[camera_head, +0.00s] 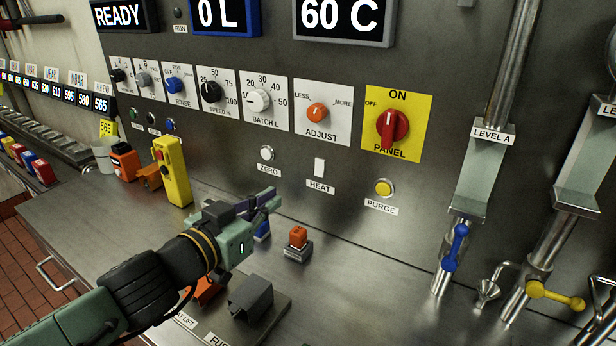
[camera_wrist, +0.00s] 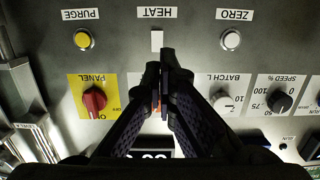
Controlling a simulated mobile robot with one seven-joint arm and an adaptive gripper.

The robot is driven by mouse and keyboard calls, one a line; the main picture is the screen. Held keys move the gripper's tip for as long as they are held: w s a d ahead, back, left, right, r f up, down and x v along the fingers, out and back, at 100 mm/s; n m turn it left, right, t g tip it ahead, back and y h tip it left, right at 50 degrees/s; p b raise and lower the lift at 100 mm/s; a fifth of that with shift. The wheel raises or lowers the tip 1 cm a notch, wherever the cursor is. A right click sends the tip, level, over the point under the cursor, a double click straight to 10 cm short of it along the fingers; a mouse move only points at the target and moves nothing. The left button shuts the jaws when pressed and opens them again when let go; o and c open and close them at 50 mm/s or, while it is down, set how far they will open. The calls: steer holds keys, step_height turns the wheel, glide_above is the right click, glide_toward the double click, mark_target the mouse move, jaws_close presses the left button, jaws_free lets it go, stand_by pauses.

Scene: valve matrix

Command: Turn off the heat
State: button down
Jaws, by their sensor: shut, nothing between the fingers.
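The heat switch (camera_head: 319,168) is a small white rocker above a HEAT label on the steel panel. It also shows in the wrist view (camera_wrist: 157,40), which is upside down. My gripper (camera_head: 271,195) is shut and empty, in front of the panel and below and left of the switch in the head view. In the wrist view my fingertips (camera_wrist: 166,54) lie just beside the switch's edge in the picture. Contact cannot be told there, but the head view shows them apart. Which way the rocker is set is too small to tell.
The white ZERO button (camera_head: 266,153) and yellow PURGE button (camera_head: 384,188) flank the switch. Above are the orange ADJUST knob (camera_head: 318,112) and red PANEL knob (camera_head: 392,128). A display (camera_head: 340,14) reads 60 C. A yellow control box (camera_head: 172,170) stands left on the counter.

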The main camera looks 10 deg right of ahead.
steer(key=b+x, duration=0.1)
steer(key=x, duration=0.3)
steer(key=b+x, duration=0.2)
steer(key=x, duration=0.2)
steer(key=b+x, duration=0.2)
steer(key=x, duration=0.2)
steer(key=shift+w+d+f, duration=0.15)
steer(key=shift+d+f, duration=0.05)
steer(key=shift+f, duration=0.1)
steer(key=shift+w+d+r+b, duration=0.15)
steer(key=shift+w+d+b, duration=0.2)
steer(key=shift+w+d, duration=0.05)
steer(key=b, duration=0.1)
steer(key=f+b, duration=0.1)
steer(key=shift+w+d+h+b, duration=0.15)
steer(key=shift+d+h+b, duration=0.1)
steer(key=shift+h+b, duration=0.15)
steer(key=t+b, duration=0.1)
steer(key=b, duration=0.3)
steer(key=shift+w+f+h, duration=0.1)
steer(key=shift+f+h, duration=0.05)
steer(key=shift+h, duration=0.15)
steer(key=shift+r+p, duration=0.5)
steer(key=shift+p, duration=0.05)
glide_toward(316, 172)
steer(key=shift+d+f, duration=0.15)
